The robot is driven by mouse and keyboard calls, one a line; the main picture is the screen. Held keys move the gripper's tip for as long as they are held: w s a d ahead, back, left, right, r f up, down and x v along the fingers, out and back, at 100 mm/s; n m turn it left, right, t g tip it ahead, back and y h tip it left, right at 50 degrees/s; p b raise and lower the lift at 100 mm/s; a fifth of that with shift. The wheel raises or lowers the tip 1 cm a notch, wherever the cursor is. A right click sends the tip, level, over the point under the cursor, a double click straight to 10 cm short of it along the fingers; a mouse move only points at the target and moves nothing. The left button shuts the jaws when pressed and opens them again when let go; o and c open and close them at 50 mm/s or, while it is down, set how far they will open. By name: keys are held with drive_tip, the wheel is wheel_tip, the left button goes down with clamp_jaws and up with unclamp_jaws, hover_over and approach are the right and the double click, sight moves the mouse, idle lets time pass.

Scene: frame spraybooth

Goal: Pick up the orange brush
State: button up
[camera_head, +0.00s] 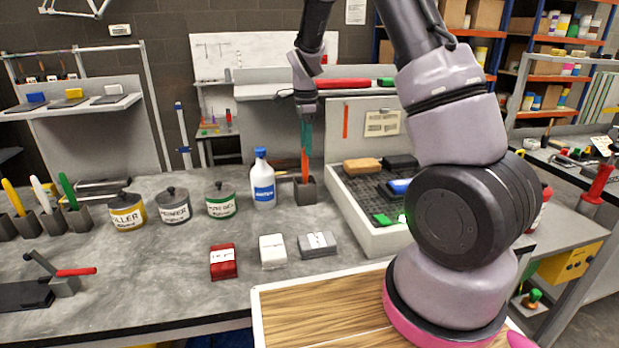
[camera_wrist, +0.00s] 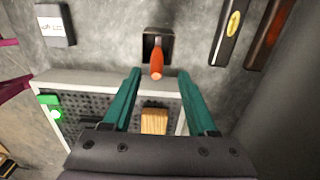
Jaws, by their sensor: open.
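The orange brush (camera_head: 304,168) stands upright in a small dark square holder (camera_head: 306,193) on the grey bench. Its orange handle points up; its lower end is hidden in the holder. My gripper (camera_head: 306,148) points down from above, with its teal fingers at the top of the handle. In the wrist view the brush (camera_wrist: 157,62) rises from the holder (camera_wrist: 149,38) toward the camera. My open gripper (camera_wrist: 160,76) has one finger on each side of the handle's line, with a gap on both sides. Nothing is held.
A white bottle (camera_head: 263,182) stands close left of the holder. A tray with a perforated dark bed (camera_head: 376,235) lies close right, holding blocks. Several lidded cans (camera_head: 221,202) stand further left. Red, white and grey blocks lie in front. A shelf (camera_head: 280,91) is behind.

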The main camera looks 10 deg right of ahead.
sight(305, 183)
wheel_tip(305, 183, down, 4)
drive_tip(key=shift+r, duration=0.25)
drive_tip(key=shift+s+a+f, duration=0.1)
drive_tip(key=shift+s+f, duration=0.05)
drive_tip(key=shift+f, duration=1.2)
drive_tip(key=shift+s+a+f, duration=0.1)
drive_tip(key=shift+f, duration=1.25)
clamp_jaws()
